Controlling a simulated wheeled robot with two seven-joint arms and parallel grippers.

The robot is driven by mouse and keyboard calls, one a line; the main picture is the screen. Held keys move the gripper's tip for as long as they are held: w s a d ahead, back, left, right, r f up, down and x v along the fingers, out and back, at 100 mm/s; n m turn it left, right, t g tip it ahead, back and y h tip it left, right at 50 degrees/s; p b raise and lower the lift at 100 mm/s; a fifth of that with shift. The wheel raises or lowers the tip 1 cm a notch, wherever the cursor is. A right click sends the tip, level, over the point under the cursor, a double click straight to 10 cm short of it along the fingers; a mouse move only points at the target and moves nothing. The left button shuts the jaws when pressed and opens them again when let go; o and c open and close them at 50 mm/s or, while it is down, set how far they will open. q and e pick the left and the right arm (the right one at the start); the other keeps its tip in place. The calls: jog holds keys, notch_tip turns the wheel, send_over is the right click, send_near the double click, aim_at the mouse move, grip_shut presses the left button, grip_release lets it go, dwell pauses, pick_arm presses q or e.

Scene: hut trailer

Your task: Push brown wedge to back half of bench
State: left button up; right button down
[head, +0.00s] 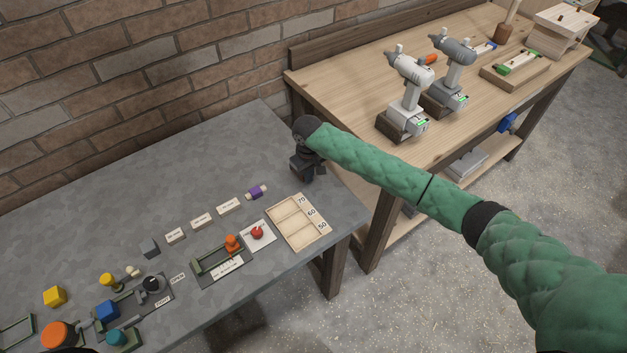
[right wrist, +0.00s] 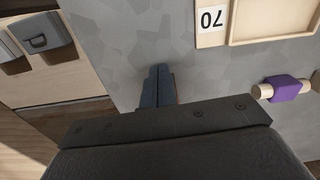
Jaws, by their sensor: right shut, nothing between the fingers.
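My right gripper (head: 303,172) is shut and empty, low over the right end of the grey bench (head: 215,150). In the right wrist view its closed fingers (right wrist: 158,86) point at the bench top. A thin brown sliver (right wrist: 174,87) shows just beside the fingers and may be part of the brown wedge. The fingers hide the rest, so I cannot tell whether they touch it. In the head view I cannot make out the wedge; the gripper and hand may cover it. My left gripper is not in view.
A numbered wooden tray (head: 299,222) lies near the bench's right front, and a purple piece (head: 257,191) lies left of the gripper. Labels, blocks and fixtures fill the front left. A wooden workbench (head: 345,85) with drills stands at right. The back strip by the brick wall is clear.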

aim_at(279, 152)
jog(key=w+a, duration=0.2)
jog(key=w+a+b, duration=0.1)
jog(key=w+a, duration=0.1)
jog(key=w, duration=0.1)
jog(key=w+a+b, duration=0.1)
jog(key=w+a, duration=0.1)
jog(key=shift+w+a+f, duration=0.1)
jog(key=shift+w, duration=0.25)
jog(key=w+a+b, duration=0.1)
jog(key=w+a, duration=0.1)
jog(key=w+a+b, duration=0.2)
jog(key=w, duration=0.1)
jog(key=shift+w+a, duration=0.2)
jog(key=shift+w, duration=0.05)
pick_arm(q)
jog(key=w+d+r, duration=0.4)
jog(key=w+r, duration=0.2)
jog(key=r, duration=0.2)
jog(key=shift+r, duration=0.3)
pick_arm(e)
jog(key=shift+w+a, duration=0.15)
jog(key=shift+w, duration=0.05)
jog(key=shift+s, duration=0.15)
